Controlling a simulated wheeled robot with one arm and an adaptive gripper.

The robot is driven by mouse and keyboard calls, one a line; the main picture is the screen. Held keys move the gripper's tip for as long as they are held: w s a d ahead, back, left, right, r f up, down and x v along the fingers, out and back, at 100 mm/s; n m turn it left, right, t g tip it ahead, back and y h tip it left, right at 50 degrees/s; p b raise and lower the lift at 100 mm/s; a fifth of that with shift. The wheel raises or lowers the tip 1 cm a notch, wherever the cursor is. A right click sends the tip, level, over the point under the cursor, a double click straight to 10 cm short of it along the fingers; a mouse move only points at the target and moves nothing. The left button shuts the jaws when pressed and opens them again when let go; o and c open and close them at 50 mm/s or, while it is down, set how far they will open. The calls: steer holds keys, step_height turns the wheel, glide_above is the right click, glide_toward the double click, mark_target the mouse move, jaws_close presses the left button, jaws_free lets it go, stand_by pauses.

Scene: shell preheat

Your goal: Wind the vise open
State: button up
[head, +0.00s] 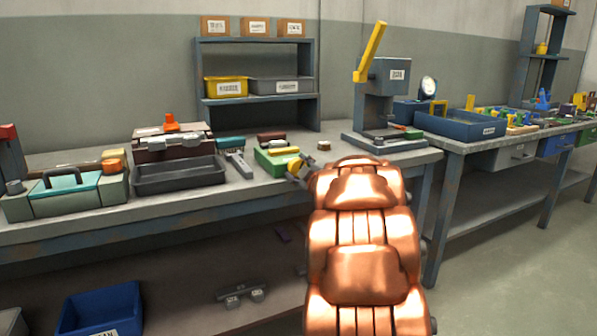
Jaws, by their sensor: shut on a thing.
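My arm hides most of the gripper and the right side of the vise. The gap between the vise jaws is too small to make out.
A black tray (180,177) and a teal-topped toolbox (68,190) stand left of the vise. A press with a yellow lever (371,50) stands behind right. A small brown round piece (324,145) lies behind the vise. A shelf (257,101) holds bins at the back.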

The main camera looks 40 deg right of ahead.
steer(key=shift+s+d+f, duration=0.3)
steer(key=shift+d+f, duration=0.15)
steer(key=shift+f, duration=0.1)
steer(key=o, duration=1.1)
steer(key=shift+f, duration=0.2)
steer(key=shift+o, duration=0.2)
steer(key=shift+f, duration=0.2)
steer(key=a+r+v, duration=0.1)
steer(key=v, duration=0.6)
steer(key=shift+s+r, duration=0.2)
steer(key=shift+r, duration=0.15)
